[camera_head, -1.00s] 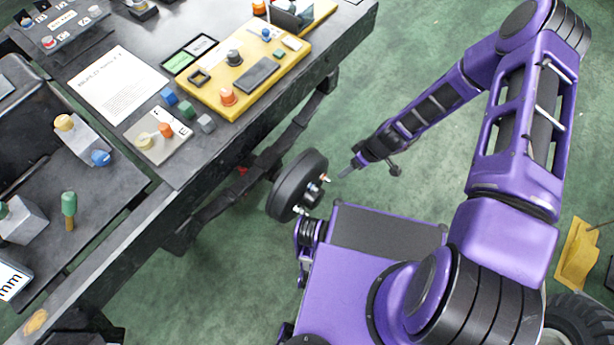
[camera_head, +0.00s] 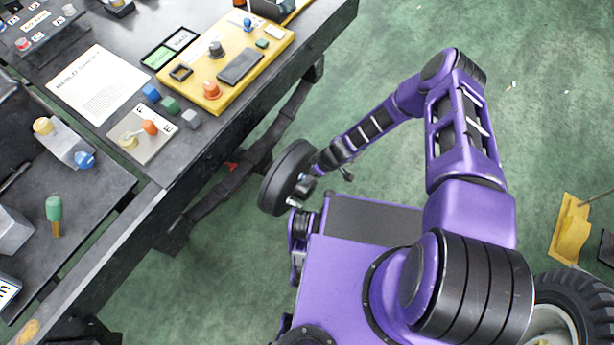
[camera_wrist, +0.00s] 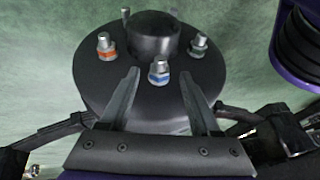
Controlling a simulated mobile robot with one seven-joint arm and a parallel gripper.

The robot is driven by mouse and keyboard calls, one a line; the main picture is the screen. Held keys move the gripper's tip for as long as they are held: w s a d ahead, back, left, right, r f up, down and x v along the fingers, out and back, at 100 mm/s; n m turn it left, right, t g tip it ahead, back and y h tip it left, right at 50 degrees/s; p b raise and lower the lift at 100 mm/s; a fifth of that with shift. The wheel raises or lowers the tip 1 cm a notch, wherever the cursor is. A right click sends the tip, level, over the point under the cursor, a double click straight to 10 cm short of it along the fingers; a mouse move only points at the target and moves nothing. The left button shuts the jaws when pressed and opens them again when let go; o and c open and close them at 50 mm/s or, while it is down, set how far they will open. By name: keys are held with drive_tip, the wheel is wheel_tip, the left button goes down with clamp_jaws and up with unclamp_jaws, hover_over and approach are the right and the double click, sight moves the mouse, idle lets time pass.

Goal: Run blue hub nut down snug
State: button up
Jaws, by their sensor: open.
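The dark round hub (camera_wrist: 88,82) fills the middle of the wrist view, with a raised cap at its centre. The blue-banded nut (camera_wrist: 159,75) sits on a stud on the near side of the hub face. My gripper (camera_wrist: 160,76) is open, with one finger on each side of the blue nut; the nut shows between the tips, and I cannot tell whether they touch it. In the head view, my gripper (camera_head: 312,178) is at the face of the hub (camera_head: 279,178), and the nut there is too small to make out.
An orange-banded nut (camera_wrist: 106,48) sits left of the blue one, and another nut (camera_wrist: 199,45) sits to the right. Bare stud ends show behind the cap. A dark workbench (camera_head: 155,205) with a yellow board (camera_head: 215,95) stands left of the hub. Green floor is open beyond.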

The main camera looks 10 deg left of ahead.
drive_tip(key=shift+x, duration=1.1)
clamp_jaws()
